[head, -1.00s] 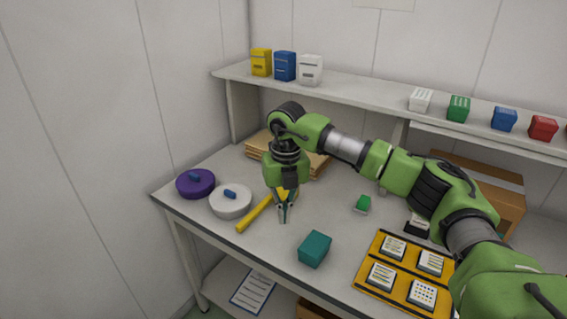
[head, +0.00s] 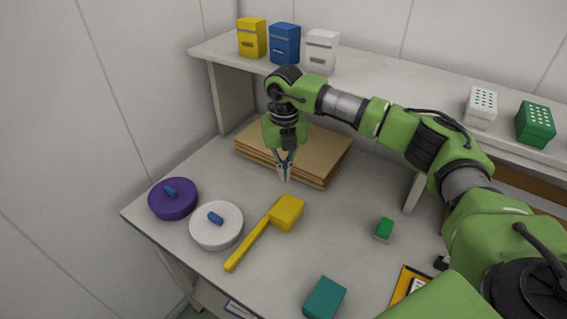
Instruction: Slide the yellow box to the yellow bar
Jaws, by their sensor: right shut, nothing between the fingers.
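A yellow box (head: 287,212) lies on the grey table. A thin yellow bar (head: 247,246) runs from its near-left side toward the table's front edge. The box and the bar's far end appear to touch. My right gripper (head: 285,179) points down behind the box, in front of the stacked brown boards. It is shut and empty, with its fingertips apart from the box in the picture. My left gripper is not in view.
A purple round lidded pot (head: 172,199) and a white one (head: 216,226) stand left of the bar. Flat brown boards (head: 330,165) lie behind. A teal block (head: 324,298) and a small green block (head: 384,229) are to the right. Yellow, blue and white boxes stand on the shelf (head: 365,84).

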